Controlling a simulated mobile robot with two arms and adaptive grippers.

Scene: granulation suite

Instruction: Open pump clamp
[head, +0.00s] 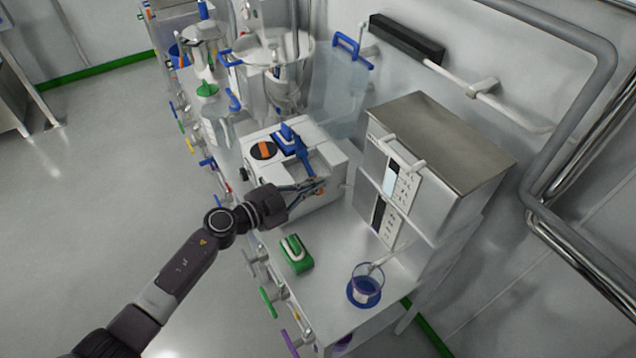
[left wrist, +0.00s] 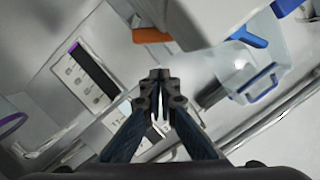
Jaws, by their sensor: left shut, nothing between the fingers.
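The pump is a white box (head: 325,150) on the bench in the head view, with an orange-and-black round dial on top. Its clamp looks to be the blue lever (head: 303,155) lying across the top. My right gripper is out of view.
A steel-topped instrument stack (head: 440,145) stands right of the pump. A green-and-white item (head: 296,253) and a blue-based glass vessel (head: 364,287) stand on the near bench. Valves with coloured handles line the bench front. The floor at left is clear.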

